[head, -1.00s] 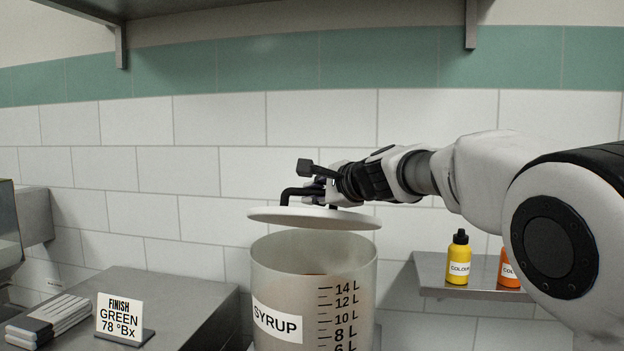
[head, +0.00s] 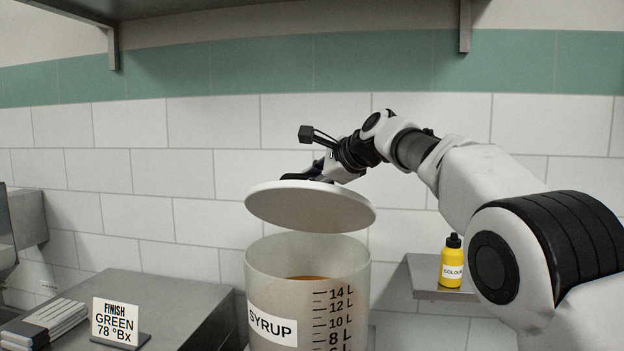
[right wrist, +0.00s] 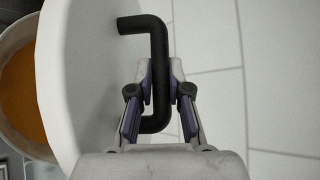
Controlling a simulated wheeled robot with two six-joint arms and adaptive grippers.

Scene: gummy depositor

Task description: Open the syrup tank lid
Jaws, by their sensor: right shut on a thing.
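The syrup tank (head: 300,262) is a translucent container with a SYRUP label and a litre scale, standing at the bottom middle of the head view. Orange-brown syrup (right wrist: 30,100) shows inside it in the right wrist view. The white round lid (head: 310,211) is held above the tank, apart from its rim and tilted so its underside faces me. My right gripper (head: 312,177) is above the lid. In the right wrist view my right gripper (right wrist: 161,75) is shut on the lid's black handle (right wrist: 158,45). My left gripper is not in view.
A FINISH GREEN sign (head: 116,320) and a stack of cards (head: 45,322) are on the steel counter (head: 165,290) at left. A yellow colour bottle (head: 452,262) stands on a small shelf (head: 424,276) at right. An overhead shelf (head: 270,10) runs along the top.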

